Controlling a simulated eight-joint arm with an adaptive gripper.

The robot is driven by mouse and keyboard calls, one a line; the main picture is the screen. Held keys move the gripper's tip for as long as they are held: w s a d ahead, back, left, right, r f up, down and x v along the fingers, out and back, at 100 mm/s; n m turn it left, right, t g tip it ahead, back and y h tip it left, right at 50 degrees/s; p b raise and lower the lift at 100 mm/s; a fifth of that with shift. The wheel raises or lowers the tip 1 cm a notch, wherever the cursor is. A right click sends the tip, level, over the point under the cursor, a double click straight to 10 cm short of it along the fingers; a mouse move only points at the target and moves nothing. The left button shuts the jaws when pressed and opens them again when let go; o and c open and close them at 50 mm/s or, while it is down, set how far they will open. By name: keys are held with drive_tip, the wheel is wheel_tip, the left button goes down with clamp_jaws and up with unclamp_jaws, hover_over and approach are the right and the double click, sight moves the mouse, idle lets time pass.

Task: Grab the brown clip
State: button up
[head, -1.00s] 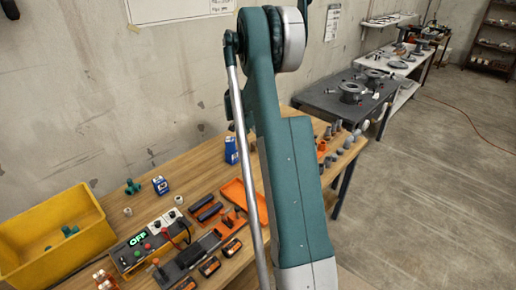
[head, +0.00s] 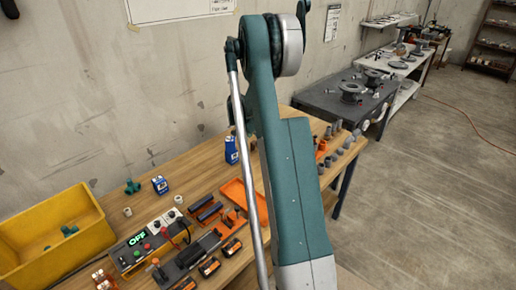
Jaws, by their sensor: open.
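I cannot make out a brown clip for certain in the head view. Small reddish-brown pieces (head: 103,278) lie at the bottom left of the wooden workbench (head: 170,164), too small to identify. My gripper is not in view. My teal arm rises through the middle of the picture and hides part of the bench behind it.
A yellow bin (head: 50,255) with teal fittings stands at the left. A dark table (head: 345,100) stands beyond.

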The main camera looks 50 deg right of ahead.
drive_tip(key=shift+b+x, duration=0.35)
drive_tip(key=shift+x, duration=1.9)
drive_tip(key=c, duration=0.9)
